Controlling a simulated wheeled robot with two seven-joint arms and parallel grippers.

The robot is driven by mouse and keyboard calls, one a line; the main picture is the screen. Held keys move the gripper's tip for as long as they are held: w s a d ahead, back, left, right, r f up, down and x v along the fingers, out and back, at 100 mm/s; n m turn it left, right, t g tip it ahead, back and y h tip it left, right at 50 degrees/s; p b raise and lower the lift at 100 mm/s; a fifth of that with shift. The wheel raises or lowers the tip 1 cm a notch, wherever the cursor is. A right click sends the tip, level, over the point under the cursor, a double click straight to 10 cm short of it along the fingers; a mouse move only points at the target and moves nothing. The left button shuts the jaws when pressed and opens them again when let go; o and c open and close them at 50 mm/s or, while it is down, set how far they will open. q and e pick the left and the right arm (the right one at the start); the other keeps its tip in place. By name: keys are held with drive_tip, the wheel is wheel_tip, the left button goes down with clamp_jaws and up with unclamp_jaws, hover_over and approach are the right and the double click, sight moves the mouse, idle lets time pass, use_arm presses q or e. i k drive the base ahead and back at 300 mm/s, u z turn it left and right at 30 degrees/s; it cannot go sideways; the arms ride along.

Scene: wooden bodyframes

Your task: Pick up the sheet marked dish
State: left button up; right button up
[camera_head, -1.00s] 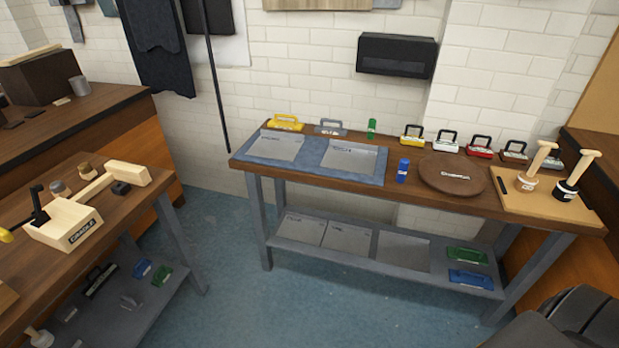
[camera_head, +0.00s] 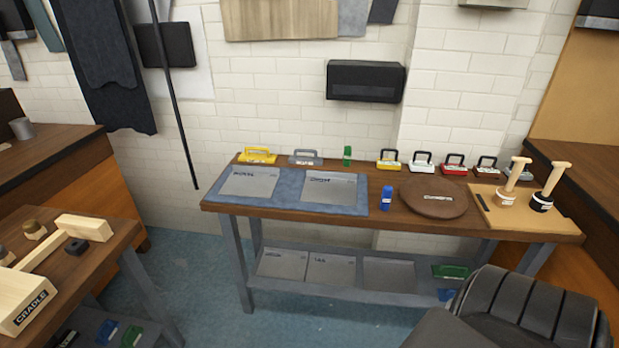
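Grey metal sheets with small dark labels are on and under the far workbench. Two lie on the blue mat (camera_head: 208,197) on top: a left sheet (camera_head: 248,187) and a right sheet (camera_head: 329,190). On the lower shelf lie a left sheet (camera_head: 284,266), a middle sheet (camera_head: 332,270) and a right sheet (camera_head: 388,274). The labels are too small to read surely, so I cannot tell which sheet is marked dish. Neither of my grippers is in view.
The workbench top (camera_head: 420,226) also holds a blue bottle (camera_head: 386,198), a round brown disc (camera_head: 433,197), several handled tools along the back and a board (camera_head: 500,218) with two mallets. A second bench (camera_head: 85,262) with a wooden cradle (camera_head: 25,300) stands left. Blue floor lies between the benches.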

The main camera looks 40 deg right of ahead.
sight(323, 187)
drive_tip(key=z, duration=0.2)
drive_tip(key=i, duration=1.25)
drive_tip(key=z, duration=0.5)
